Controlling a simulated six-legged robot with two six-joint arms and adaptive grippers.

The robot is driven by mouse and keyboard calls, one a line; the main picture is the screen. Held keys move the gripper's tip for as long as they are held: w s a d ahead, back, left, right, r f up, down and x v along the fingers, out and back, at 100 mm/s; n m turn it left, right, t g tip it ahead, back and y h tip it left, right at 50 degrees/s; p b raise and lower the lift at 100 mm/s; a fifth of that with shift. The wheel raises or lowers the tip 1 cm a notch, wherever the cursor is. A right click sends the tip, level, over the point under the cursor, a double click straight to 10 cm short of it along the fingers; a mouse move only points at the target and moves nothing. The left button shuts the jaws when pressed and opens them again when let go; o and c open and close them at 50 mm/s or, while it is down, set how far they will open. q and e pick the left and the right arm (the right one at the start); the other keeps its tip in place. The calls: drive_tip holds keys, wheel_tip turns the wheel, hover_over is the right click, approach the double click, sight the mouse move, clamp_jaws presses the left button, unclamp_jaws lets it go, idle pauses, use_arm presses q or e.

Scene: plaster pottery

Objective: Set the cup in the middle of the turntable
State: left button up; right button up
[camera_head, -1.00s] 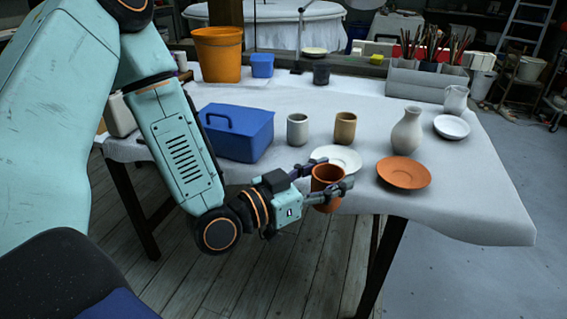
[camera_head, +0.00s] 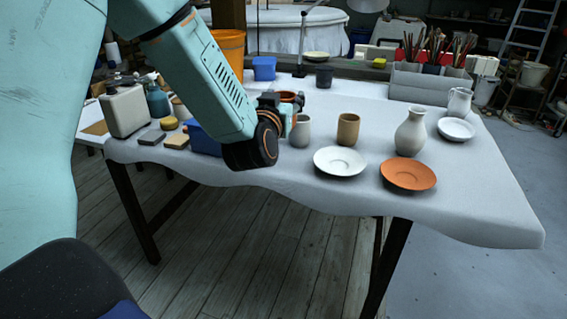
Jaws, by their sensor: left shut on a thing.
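My left gripper (camera_head: 297,101) is shut on a terracotta cup (camera_head: 287,96) and holds it above the back middle of the table. Only the upper part of the cup shows; my wrist and gripper hide the rest. A grey cup (camera_head: 301,132) stands on the table just below and in front of the gripper in the picture, partly covered by it. A tan cup (camera_head: 348,129) stands to its right. I cannot make out a turntable for certain; my arm covers part of the table. My right gripper is not in view.
A white saucer (camera_head: 341,161) and an orange saucer (camera_head: 408,173) lie near the front edge. A white vase (camera_head: 410,133), a pitcher (camera_head: 459,102) and a dark cup (camera_head: 324,76) stand around. The front right cloth is clear.

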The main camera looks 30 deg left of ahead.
use_arm(q)
wheel_tip(320, 180, down, 6)
drive_tip(key=b, duration=0.2)
drive_tip(key=shift+b, duration=0.35)
wheel_tip(320, 180, down, 3)
drive_tip(key=shift+f+b, duration=0.2)
drive_tip(key=shift+b, duration=0.4)
drive_tip(key=shift+f, duration=0.1)
drive_tip(key=shift+f, duration=0.1)
drive_tip(key=o, duration=1.4)
drive_tip(key=shift+c, duration=0.2)
